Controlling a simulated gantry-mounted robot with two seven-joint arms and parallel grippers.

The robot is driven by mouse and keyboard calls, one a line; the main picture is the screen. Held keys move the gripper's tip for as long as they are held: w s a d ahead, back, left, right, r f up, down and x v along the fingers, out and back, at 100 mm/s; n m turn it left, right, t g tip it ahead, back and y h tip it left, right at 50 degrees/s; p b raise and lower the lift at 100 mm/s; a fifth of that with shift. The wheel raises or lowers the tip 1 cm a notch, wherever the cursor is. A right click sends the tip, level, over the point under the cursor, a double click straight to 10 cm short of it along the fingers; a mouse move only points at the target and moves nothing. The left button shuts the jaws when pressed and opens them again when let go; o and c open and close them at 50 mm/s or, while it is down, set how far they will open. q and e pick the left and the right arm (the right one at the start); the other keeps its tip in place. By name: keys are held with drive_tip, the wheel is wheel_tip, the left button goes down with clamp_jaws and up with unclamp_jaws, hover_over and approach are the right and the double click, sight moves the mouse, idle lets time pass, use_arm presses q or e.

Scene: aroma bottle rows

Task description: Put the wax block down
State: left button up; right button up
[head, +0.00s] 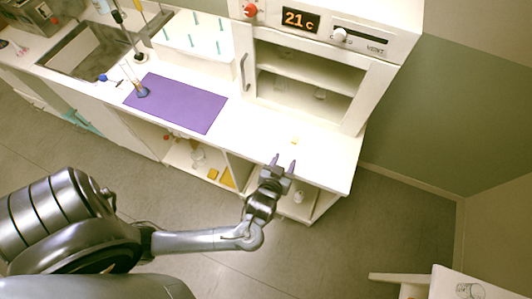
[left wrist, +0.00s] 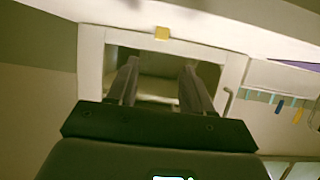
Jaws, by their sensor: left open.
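A small yellow wax block (head: 294,141) rests on the white counter (head: 262,128) in front of the oven-like cabinet. It also shows in the left wrist view as a yellow square (left wrist: 162,33), beyond my fingertips. My left gripper (head: 284,161) is open, with its two fingers apart and nothing visible between them. It is at the counter's front edge, just short of the block, and does not appear to touch it. In the left wrist view the gripper (left wrist: 159,68) points toward the cabinet. My right gripper is not in view.
The cabinet (head: 318,53) with a "21c" display stands behind the block. A purple mat (head: 185,108) with a flask (head: 141,91) on it lies to the left, with a sink (head: 95,50) beyond. Yellow pieces (head: 227,178) sit on the shelf below. The counter around the block is clear.

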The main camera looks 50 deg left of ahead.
use_arm(q)
drive_tip(key=s+d+m+g+h, duration=0.3)
drive_tip(key=s+d+g+h, duration=0.1)
drive_tip(key=s+h, duration=0.2)
drive_tip(key=shift+r+m, duration=0.15)
drive_tip(key=shift+m, duration=0.15)
drive_tip(key=shift+o, duration=0.6)
drive_tip(key=s+a+r+m+g, duration=0.2)
drive_tip(key=s+m+g, duration=0.1)
drive_tip(key=s, duration=0.6)
drive_tip(key=shift+s+r+m+g, duration=0.3)
drive_tip(key=shift+s+g, duration=0.1)
drive_tip(key=shift+g, duration=0.3)
